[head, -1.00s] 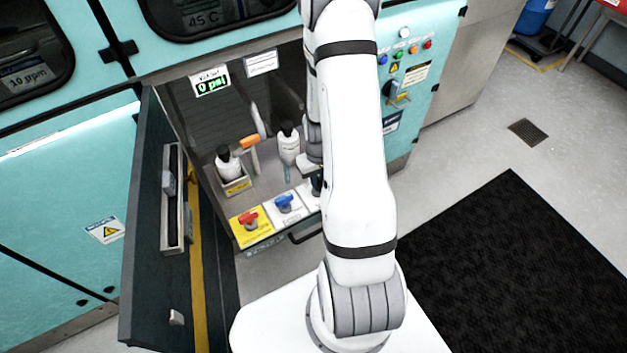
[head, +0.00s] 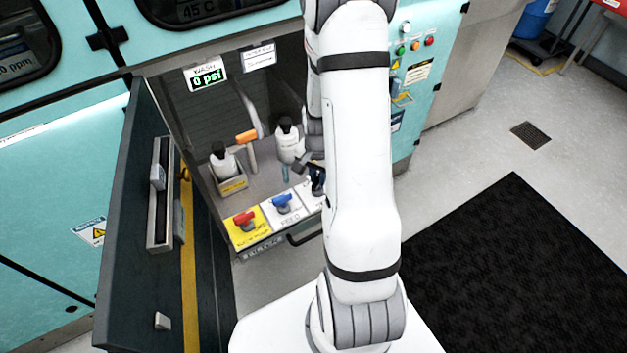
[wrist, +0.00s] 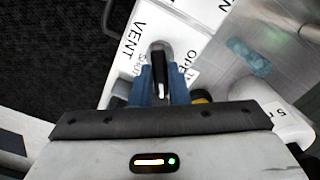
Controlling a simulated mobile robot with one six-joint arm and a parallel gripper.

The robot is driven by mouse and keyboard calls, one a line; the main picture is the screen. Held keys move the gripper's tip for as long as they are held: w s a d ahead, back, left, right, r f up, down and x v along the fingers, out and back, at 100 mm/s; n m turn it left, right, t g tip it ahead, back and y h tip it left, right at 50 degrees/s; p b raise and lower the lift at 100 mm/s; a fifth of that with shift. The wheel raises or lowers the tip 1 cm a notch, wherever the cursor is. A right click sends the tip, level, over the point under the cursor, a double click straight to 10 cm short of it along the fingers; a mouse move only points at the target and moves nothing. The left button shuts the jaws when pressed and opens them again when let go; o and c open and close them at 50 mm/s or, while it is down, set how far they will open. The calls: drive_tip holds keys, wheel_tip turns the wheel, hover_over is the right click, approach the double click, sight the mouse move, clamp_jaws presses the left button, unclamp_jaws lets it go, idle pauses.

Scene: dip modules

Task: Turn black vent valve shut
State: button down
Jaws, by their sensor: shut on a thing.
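The black vent valve (wrist: 159,75) stands on a white plate (wrist: 124,68) lettered VENT, SHUT and OPEN in the wrist view. My gripper (wrist: 161,82) has its blue fingers on both sides of the black handle and is shut on it. The handle lies lengthwise between the fingers, pointing toward the bottom of the wrist picture; its far end is hidden by the gripper. In the head view my gripper (head: 317,182) is at the right end of the valve row, and my arm hides most of the vent plate.
A red valve (head: 243,219) on a yellow plate and a blue valve (head: 282,202) on a white plate stand to the left. White bottles (head: 224,160) (head: 290,142) and an orange handle (head: 247,137) are behind. An open dark door (head: 140,240) stands left. The display (head: 207,77) reads 0 psi.

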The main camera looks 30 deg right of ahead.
drive_tip(key=m+b, duration=0.2)
drive_tip(key=m, duration=0.4)
drive_tip(key=shift+m, duration=0.3)
idle(0.4)
drive_tip(key=c, duration=1.4)
unclamp_jaws()
drive_tip(key=shift+r, duration=0.1)
wheel_tip(320, 180, up, 8)
drive_tip(key=shift+f, duration=0.15)
